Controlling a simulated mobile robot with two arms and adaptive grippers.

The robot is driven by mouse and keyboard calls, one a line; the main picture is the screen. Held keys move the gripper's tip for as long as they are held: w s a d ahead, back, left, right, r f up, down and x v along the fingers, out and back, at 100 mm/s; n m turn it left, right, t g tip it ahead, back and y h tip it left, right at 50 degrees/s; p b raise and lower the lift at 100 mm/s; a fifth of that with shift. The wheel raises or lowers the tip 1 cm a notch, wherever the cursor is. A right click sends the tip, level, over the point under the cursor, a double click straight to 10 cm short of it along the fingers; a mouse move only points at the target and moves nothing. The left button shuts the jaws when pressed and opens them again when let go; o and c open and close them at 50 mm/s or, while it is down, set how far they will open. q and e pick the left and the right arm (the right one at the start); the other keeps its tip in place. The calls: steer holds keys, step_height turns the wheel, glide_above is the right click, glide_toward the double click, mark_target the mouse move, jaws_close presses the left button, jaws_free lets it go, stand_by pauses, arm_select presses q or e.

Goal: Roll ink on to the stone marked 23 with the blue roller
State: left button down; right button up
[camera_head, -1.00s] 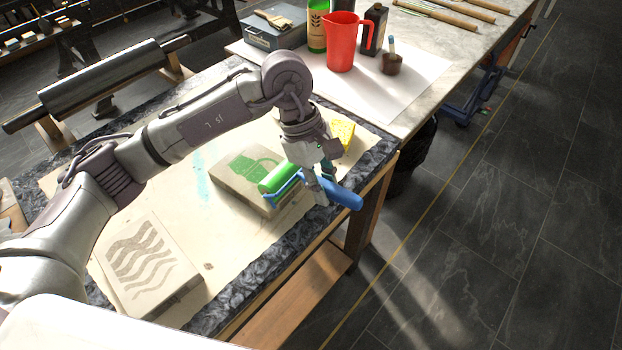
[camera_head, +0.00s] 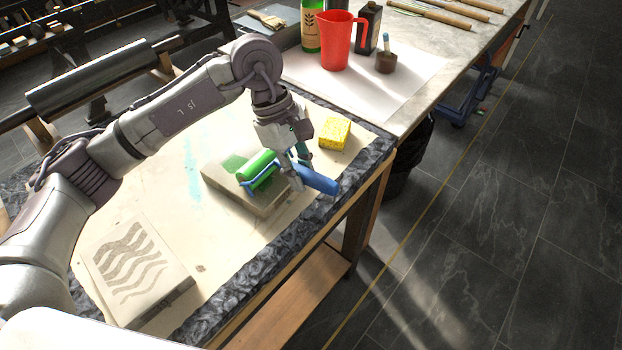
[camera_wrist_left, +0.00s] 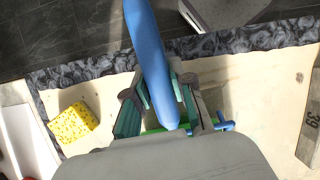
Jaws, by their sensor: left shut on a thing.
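My left gripper (camera_head: 300,176) is shut on the blue handle (camera_head: 318,180) of a roller with a green sleeve (camera_head: 258,168). The handle slants across the left wrist view (camera_wrist_left: 153,55). The sleeve is over a flat stone (camera_head: 226,180) with a green print, partly hidden by it. I cannot tell if they touch. A second stone (camera_head: 170,295), with grey wavy lines, lies nearer at the left. In the left wrist view, a stone marked 23 (camera_wrist_left: 308,125) shows at the right edge. It may be the wavy one; I cannot be sure. My right gripper is not in view.
A yellow sponge (camera_head: 334,133) lies just behind the gripper. A red jug (camera_head: 338,45), a bottle (camera_head: 311,28) and a brush pot (camera_head: 386,63) stand on the back table. Bare paper lies between the stones. The table edge is close on the right.

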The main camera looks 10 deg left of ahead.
mark_target(261, 156)
arm_select(q)
steer(key=a, duration=0.1)
steer(key=w+a+b, duration=0.1)
steer(key=shift+w+a, duration=0.1)
steer(key=shift+a, duration=0.25)
steer(key=shift+w+a+f, duration=0.1)
steer(key=shift+w+a, duration=0.15)
steer(key=shift+a, duration=0.2)
steer(key=shift+w+a+b, duration=0.25)
steer(key=shift+a+b, duration=0.1)
steer(key=shift+a, duration=0.15)
steer(key=shift+w+a+b, duration=0.2)
steer(key=shift+a+b, duration=0.1)
steer(key=shift+a, duration=0.2)
steer(key=shift+w+a, duration=0.25)
steer(key=shift+a, duration=0.2)
steer(key=a, duration=0.1)
steer(key=w+a+b, duration=0.1)
steer(key=a, duration=0.1)
steer(key=shift+w, duration=0.2)
steer(key=shift+d, duration=0.1)
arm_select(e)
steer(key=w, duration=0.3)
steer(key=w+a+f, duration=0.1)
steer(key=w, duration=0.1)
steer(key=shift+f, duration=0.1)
arm_select(q)
steer(key=shift+r, duration=0.25)
